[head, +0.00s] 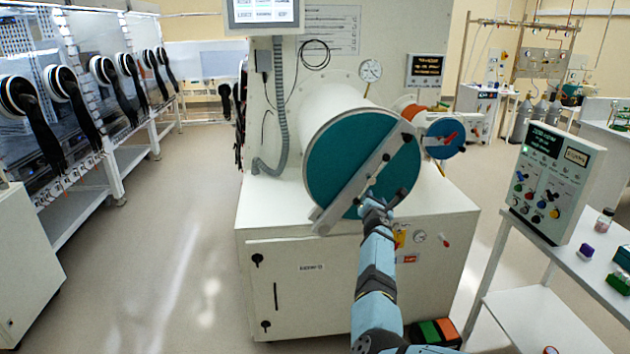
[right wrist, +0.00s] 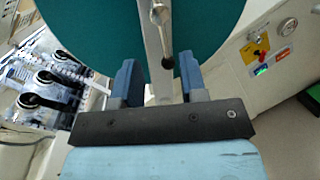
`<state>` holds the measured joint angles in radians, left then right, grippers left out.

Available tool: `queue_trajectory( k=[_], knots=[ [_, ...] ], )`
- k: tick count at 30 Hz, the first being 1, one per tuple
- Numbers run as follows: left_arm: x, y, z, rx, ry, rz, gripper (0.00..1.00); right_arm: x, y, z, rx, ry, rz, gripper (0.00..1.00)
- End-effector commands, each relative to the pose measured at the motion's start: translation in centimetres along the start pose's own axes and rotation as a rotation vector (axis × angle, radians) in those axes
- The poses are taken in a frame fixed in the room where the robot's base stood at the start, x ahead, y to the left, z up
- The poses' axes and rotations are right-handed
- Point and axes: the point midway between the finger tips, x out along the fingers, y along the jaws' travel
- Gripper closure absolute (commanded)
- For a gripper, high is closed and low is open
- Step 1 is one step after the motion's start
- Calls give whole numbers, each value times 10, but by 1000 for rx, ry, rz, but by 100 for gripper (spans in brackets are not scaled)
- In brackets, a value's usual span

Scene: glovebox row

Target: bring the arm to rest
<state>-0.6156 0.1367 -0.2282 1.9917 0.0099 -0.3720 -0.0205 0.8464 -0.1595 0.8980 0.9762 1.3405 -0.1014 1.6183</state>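My right arm reaches up from the bottom of the head view to the round teal door (head: 345,150) of a white cylindrical chamber. My right gripper (head: 374,199) is in front of the door's lower right part, near the grey diagonal bar across it. In the right wrist view the two blue fingers of my right gripper (right wrist: 160,82) stand apart. The grey bar (right wrist: 153,50) and a rod with a dark ball end (right wrist: 166,62) show between them, with gaps on both sides. Whether anything touches is unclear. My left gripper is not in view.
The white cabinet (head: 300,280) under the chamber is close to my arm. A smaller round blue door (head: 445,138) is to the right. A side table with a control box (head: 552,182) stands at right. Gloveboxes (head: 60,100) line the left, with open floor (head: 180,250) between.

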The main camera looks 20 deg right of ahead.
Motion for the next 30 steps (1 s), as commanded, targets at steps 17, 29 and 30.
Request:
queue_trajectory(
  k=[17, 29, 30],
  knots=[
    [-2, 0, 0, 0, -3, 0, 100, -114, -92, -58, -1364, 22, 179, 61],
    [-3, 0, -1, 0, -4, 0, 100, -335, -105, -172, -2713, -204, 757, 61],
    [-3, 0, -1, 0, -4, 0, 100, -363, -104, -183, -2818, -263, 834, 61]
  ],
)
